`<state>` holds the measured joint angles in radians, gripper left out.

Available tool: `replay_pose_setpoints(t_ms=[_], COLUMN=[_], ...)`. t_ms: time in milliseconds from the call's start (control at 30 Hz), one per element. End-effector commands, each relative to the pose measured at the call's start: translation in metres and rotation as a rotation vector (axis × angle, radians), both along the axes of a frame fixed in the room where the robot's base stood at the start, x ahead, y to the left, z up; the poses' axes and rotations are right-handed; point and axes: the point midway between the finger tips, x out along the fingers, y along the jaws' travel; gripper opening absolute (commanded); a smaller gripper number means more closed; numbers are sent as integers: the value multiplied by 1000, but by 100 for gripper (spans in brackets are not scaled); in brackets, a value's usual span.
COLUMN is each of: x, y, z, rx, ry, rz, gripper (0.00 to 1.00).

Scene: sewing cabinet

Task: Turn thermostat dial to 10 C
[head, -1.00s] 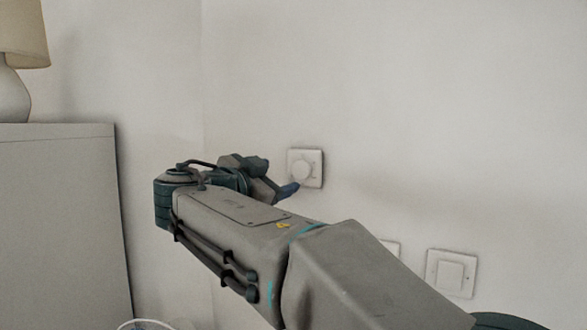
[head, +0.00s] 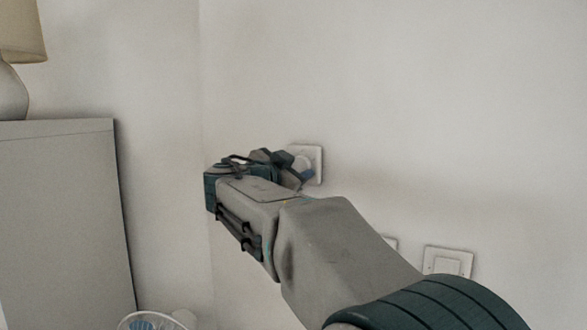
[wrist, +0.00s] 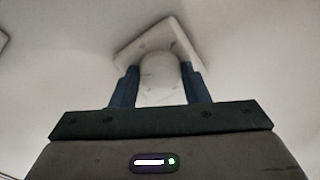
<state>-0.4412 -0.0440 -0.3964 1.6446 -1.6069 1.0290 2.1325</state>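The thermostat is a square white plate (head: 316,154) on the wall with a round white dial (wrist: 160,72). In the wrist view its plate (wrist: 145,38) looks tilted. My gripper (head: 306,175) is at the thermostat and hides much of the dial in the head view. In the wrist view its two blue fingers stand apart, one on each side of the dial. Narrow gaps seem to show between fingers and dial; I cannot tell whether either touches. No dial markings are legible.
A grey cabinet (head: 60,220) with a lamp (head: 20,35) stands at the left. A round container (head: 150,320) is below. The wall above is clear.

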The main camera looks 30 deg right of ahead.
Motion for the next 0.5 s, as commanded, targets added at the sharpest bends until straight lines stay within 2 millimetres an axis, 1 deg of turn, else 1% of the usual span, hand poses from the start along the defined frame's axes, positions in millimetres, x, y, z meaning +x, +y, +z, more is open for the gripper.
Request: replay_pose_setpoints(t_ms=[100, 267, 500], x=[0, 1, 0], y=[4, 2, 2], z=[1, 0, -3], rx=[-1, -8, -60], ry=[-1, 9, 84], rz=[3, 5, 4], gripper=[18, 19, 19])
